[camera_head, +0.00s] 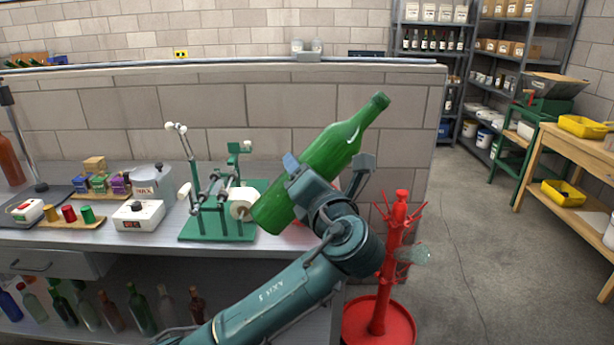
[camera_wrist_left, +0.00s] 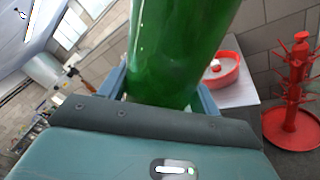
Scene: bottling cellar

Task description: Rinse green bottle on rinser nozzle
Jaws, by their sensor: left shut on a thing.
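The green bottle (camera_head: 335,150) is held in the air, tilted, its neck toward the upper right and its base toward the lower left. My left gripper (camera_head: 327,168) is shut around its body. In the left wrist view the green bottle (camera_wrist_left: 180,45) fills the middle between the fingers of my left gripper (camera_wrist_left: 163,92). A red round basin (camera_wrist_left: 226,77) stands on the bench end there, apart from the bottle; I cannot clearly make out a nozzle in it. In the head view the bottle and arm hide most of that spot. My right gripper is out of view.
A green-based labelling machine (camera_head: 205,228) is left of the held bottle. Several bottles stand on the shelf below. A block wall (camera_head: 150,110) rises behind.

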